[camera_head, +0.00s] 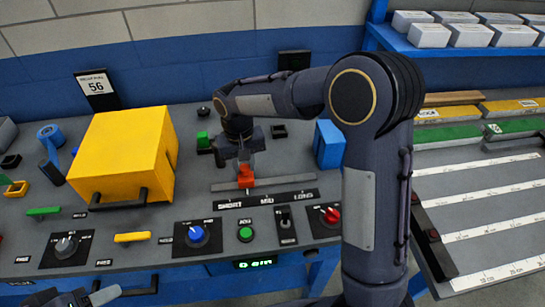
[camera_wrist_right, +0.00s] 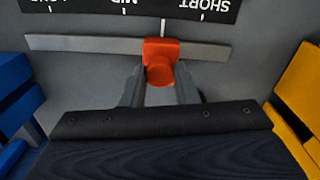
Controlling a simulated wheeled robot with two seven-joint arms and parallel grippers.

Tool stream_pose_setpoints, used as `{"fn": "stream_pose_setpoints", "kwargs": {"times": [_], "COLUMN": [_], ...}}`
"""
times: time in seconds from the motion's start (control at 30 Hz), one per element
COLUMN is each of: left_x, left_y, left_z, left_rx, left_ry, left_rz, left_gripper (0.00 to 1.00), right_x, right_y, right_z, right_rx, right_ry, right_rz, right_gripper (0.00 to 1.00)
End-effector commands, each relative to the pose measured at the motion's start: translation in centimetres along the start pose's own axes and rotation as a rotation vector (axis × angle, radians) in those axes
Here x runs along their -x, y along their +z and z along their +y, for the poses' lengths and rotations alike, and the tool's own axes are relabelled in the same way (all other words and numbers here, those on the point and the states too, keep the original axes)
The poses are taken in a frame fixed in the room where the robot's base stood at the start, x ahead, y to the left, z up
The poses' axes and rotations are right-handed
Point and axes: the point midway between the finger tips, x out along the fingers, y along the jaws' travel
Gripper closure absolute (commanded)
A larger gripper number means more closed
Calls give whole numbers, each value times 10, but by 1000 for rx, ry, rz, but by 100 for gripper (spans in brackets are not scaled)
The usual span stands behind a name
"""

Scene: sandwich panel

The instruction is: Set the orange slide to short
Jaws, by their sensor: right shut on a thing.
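The orange slide (camera_head: 246,176) sits on a grey rail (camera_head: 280,179) behind a black strip (camera_head: 265,199) marked SHORT, MID and LONG. In the right wrist view, the slide (camera_wrist_right: 160,62) and its white pointer line stand about midway between the SHORT and MID marks. My right gripper (camera_head: 244,164) is over the slide and shut on its knob; its fingers (camera_wrist_right: 160,88) flank the knob in the wrist view. My left gripper (camera_head: 88,298) shows only partly at the bottom left edge, and its jaws cannot be made out.
A yellow box (camera_head: 120,150) stands left of the slide and a blue block (camera_head: 329,146) right. In front are a blue knob (camera_head: 197,235), a green button (camera_head: 245,233), a black switch (camera_head: 286,223) and a red knob (camera_head: 330,215).

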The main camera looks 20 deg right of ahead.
Motion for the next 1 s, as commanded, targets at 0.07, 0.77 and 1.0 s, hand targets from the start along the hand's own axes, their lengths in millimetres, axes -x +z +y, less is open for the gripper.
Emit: {"fn": "stream_pose_setpoints", "kwargs": {"times": [0.07, 0.77, 1.0], "left_x": [4, 7, 7], "left_y": [-2, -4, -4], "left_z": [2, 3, 3], "left_rx": [0, 0, 0], "left_ry": [0, 0, 0], "left_rz": [0, 0, 0], "left_gripper": [50, 50, 50], "right_x": [2, 3, 2], "right_y": [-3, -10, -10], "right_z": [-18, -56, -55], "right_rx": [5, 0, 0], "right_ry": [1, -4, -2], "right_rz": [0, 5, 3], "right_gripper": [100, 100, 51]}}
